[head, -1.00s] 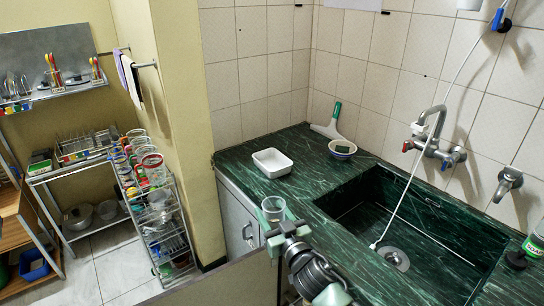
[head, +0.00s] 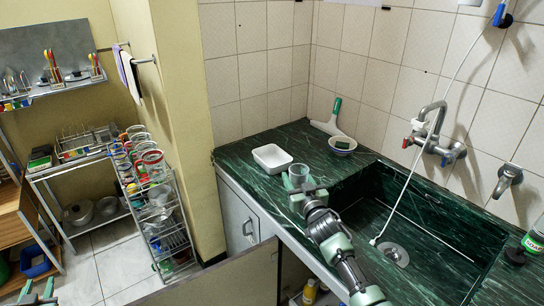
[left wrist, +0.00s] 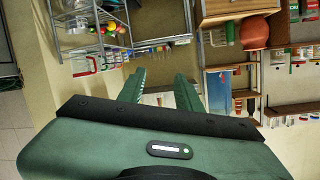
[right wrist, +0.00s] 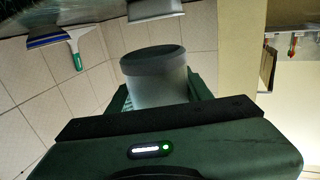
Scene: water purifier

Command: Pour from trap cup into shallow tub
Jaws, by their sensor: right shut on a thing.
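The shallow tub (head: 272,160) is a white rectangular dish on the green counter and looks empty. A pale dish edge, probably the tub (right wrist: 154,9), shows at the top of the right wrist view. My left gripper (head: 38,292) is open and empty at the lower left, away from the counter; its spread fingers show in the left wrist view (left wrist: 159,85).
The sink (head: 405,225) with a tap (head: 433,130) and hanging hose lies to the right. A wire rack (head: 160,215) stands at left.

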